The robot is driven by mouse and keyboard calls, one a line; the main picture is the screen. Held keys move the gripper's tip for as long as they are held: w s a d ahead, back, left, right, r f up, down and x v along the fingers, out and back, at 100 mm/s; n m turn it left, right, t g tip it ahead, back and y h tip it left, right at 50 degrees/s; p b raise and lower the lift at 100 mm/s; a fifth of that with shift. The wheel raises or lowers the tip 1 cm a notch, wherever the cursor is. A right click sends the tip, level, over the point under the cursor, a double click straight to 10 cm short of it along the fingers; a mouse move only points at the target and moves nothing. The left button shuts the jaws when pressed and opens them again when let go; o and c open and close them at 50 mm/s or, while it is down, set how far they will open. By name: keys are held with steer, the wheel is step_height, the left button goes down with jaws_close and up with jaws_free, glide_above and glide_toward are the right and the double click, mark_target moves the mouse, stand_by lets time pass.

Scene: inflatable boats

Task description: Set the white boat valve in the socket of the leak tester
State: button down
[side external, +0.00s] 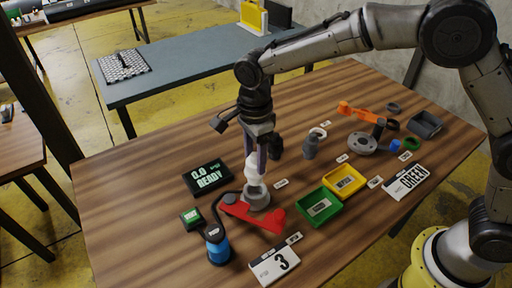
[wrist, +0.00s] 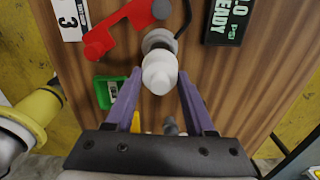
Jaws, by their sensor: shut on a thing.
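The white boat valve (side external: 254,170) is upright between the purple fingers of my gripper (side external: 262,163), which is shut on it. In the wrist view the valve (wrist: 159,76) sits between the fingertips (wrist: 160,84). The leak tester's grey socket (side external: 257,200) is directly below the valve, with a red arm (side external: 262,218) beside it. In the wrist view the socket's rim (wrist: 157,37) shows partly behind the valve. The valve's lower end is at the socket's mouth; I cannot tell whether it is inside or just above.
A display (side external: 207,177) reads 0.0 READY. A blue cylinder (side external: 218,250) and a green-topped box (side external: 191,218) stand left. Green (side external: 319,207) and yellow (side external: 344,181) bins lie right, with a grey valve-like part (side external: 310,148) behind. A "3" card (side external: 274,264) lies in front.

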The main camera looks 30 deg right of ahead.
mark_target(255, 175)
steer(key=shift+f, duration=2.85)
steer(key=shift+f, duration=0.5)
steer(key=shift+c, duration=0.9)
jaws_free()
steer(key=shift+o, duration=0.2)
steer(key=shift+o, duration=0.7)
steer(key=shift+r, duration=4)
